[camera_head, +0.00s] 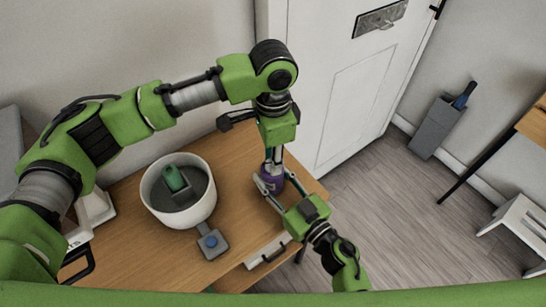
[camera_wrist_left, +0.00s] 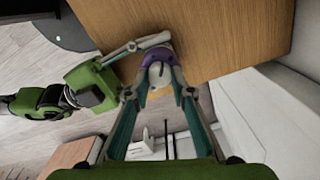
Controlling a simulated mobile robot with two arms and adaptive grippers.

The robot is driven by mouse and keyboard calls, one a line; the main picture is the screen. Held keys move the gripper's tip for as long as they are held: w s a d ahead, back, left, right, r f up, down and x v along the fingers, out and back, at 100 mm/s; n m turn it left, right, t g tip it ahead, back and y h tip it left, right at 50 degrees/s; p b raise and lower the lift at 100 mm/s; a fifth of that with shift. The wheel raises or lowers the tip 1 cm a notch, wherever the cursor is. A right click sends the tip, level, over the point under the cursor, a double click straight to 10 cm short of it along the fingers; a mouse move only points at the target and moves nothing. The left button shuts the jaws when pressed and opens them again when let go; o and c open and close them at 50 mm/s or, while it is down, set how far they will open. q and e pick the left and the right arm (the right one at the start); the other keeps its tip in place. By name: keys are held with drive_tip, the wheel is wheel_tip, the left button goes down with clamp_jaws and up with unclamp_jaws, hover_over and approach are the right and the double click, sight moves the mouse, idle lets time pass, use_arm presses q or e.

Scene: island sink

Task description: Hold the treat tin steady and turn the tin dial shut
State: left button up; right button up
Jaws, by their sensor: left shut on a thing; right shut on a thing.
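The small purple treat tin (camera_head: 273,181) stands near the right end of the wooden table. In the left wrist view it (camera_wrist_left: 177,76) shows from above, with a pale round dial (camera_wrist_left: 156,73) on top. My left gripper (camera_head: 273,160) reaches down from above and is shut at the tin's top, on the dial; its fingers (camera_wrist_left: 155,90) hide part of it. My right gripper (camera_head: 275,187) comes from the lower right and is shut on the tin's body, a finger on each side. The dial's exact position is hard to read.
A white round pot (camera_head: 152,200) with a green item (camera_head: 174,178) inside stands left on the table. A grey block with a blue button (camera_head: 211,242) lies beside it. A white door (camera_head: 350,90) is behind; a grey bin (camera_head: 436,127) stands on the floor at right.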

use_arm(q)
drive_tip(key=n, duration=0.6)
drive_tip(key=shift+w+n, duration=0.1)
drive_tip(key=shift+n, duration=0.2)
idle(0.4)
drive_tip(key=o, duration=1.1)
drive_tip(key=shift+r, duration=0.1)
wheel_tip(320, 180, up, 12)
